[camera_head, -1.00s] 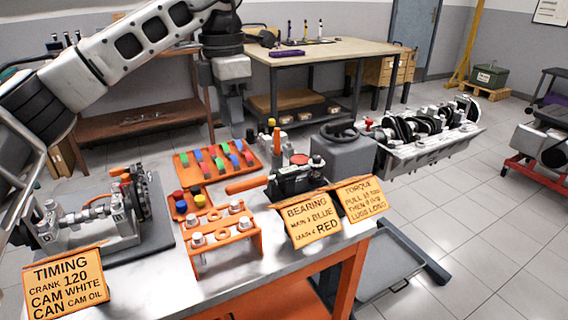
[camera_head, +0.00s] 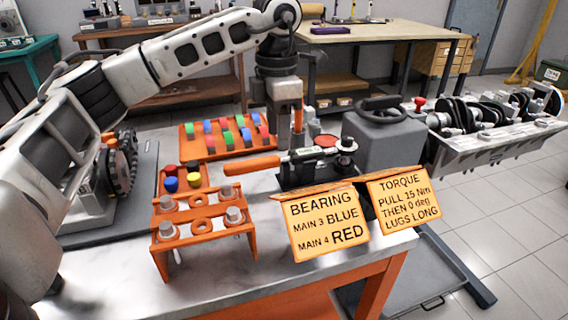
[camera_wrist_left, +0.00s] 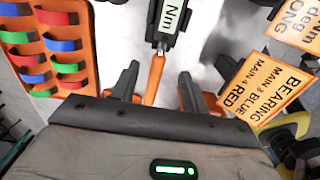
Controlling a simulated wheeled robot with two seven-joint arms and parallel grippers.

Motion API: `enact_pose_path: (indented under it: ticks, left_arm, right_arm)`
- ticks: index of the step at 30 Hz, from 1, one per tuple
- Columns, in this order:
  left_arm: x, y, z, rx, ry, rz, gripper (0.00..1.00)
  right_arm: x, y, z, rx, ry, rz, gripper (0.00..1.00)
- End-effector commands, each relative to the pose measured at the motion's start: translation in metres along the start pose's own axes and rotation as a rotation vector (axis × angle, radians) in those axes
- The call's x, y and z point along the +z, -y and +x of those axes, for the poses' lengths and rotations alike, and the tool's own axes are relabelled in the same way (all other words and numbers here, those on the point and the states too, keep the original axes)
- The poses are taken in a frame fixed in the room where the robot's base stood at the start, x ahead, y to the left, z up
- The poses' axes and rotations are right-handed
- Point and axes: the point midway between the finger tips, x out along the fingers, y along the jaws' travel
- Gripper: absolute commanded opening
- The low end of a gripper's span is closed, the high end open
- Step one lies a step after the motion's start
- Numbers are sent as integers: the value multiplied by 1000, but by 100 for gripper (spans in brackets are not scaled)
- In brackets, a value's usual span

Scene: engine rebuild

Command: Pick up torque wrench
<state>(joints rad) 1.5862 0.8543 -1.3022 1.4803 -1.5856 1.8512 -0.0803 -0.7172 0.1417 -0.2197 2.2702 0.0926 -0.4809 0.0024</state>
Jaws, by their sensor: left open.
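The torque wrench lies on the bench, with an orange handle (camera_head: 252,165) and a dark body carrying a pale Nm display (camera_head: 308,150) in the head view. In the left wrist view the orange handle (camera_wrist_left: 155,78) points up the picture to the Nm display (camera_wrist_left: 170,18). My left gripper (camera_head: 288,140) is over the bench, pointing down above the wrench. In the left wrist view the open fingers (camera_wrist_left: 156,90) stand on either side of the handle, with gaps on both sides. My right gripper is not in view.
An orange tray (camera_head: 187,145) of coloured shells lies behind. An orange rack (camera_head: 203,222) stands in front. A bearing sign (camera_head: 327,222) and a torque sign (camera_head: 405,198) stand at the bench edge. A grey container (camera_head: 385,145) and a crankshaft block (camera_head: 490,146) are to the right.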

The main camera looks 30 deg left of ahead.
Motion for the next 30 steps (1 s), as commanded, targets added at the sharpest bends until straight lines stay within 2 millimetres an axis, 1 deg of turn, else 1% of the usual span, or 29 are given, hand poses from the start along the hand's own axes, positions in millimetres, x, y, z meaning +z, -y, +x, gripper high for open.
enact_pose_path:
  ticks: [1, 3, 6, 11, 17, 19, 23, 29, 30]
  left_arm:
    - [-1, 0, 12, -1, -3, 0, 45]
    - [0, 0, 23, 0, -2, 0, 45]
    - [0, 0, 32, 1, 0, 0, 45]
    - [-2, 0, 42, 0, -1, -1, 45]
    - [-11, -1, 70, -1, -2, -1, 45]
    - [-10, 0, 80, 0, -2, 0, 45]
    - [-10, 0, 88, 1, 0, 0, 45]
    - [-9, 0, 89, 1, 0, 0, 45]
    - [-9, 0, 89, 1, 0, 0, 40]
  right_arm:
    - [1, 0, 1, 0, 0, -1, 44]
    - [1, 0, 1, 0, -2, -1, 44]
    - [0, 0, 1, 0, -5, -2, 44]
    - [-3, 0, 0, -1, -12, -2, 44]
    - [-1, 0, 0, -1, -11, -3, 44]
    - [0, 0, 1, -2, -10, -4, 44]
    - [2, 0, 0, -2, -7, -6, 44]
    - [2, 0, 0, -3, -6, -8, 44]
    - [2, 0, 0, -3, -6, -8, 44]
